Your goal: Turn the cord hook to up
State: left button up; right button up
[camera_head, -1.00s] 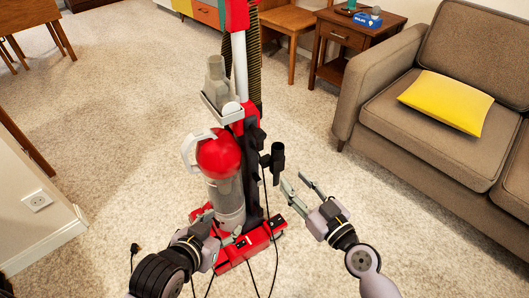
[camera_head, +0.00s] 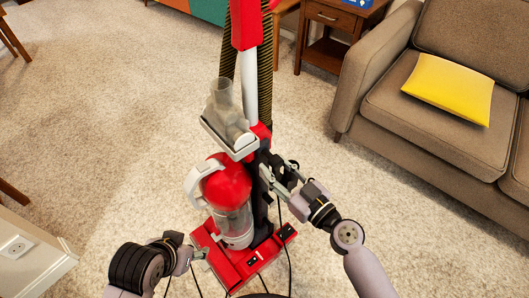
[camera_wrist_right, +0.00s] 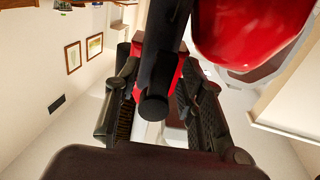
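A red and grey upright vacuum cleaner (camera_head: 228,183) stands on the carpet in the head view. Its black cord hook (camera_head: 271,160) sits on the right side of its body, partly covered by my right gripper (camera_head: 277,173). In the right wrist view the black rod-like hook (camera_wrist_right: 154,105) lies between the two fingers of my right gripper (camera_wrist_right: 158,95). The fingers stand apart, with gaps visible beside the rod. My left gripper (camera_head: 196,254) is low, beside the vacuum's red base; its fingers are too small to judge.
A brown sofa (camera_head: 375,80) with a yellow pillow (camera_head: 447,90) stands at the right. A wooden side table (camera_head: 335,25) is at the back. Black cords (camera_head: 289,260) hang near the vacuum base. Carpet to the left is clear.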

jog(key=shift+w+a, duration=0.15)
jog(key=shift+c, duration=0.4)
grip_shut()
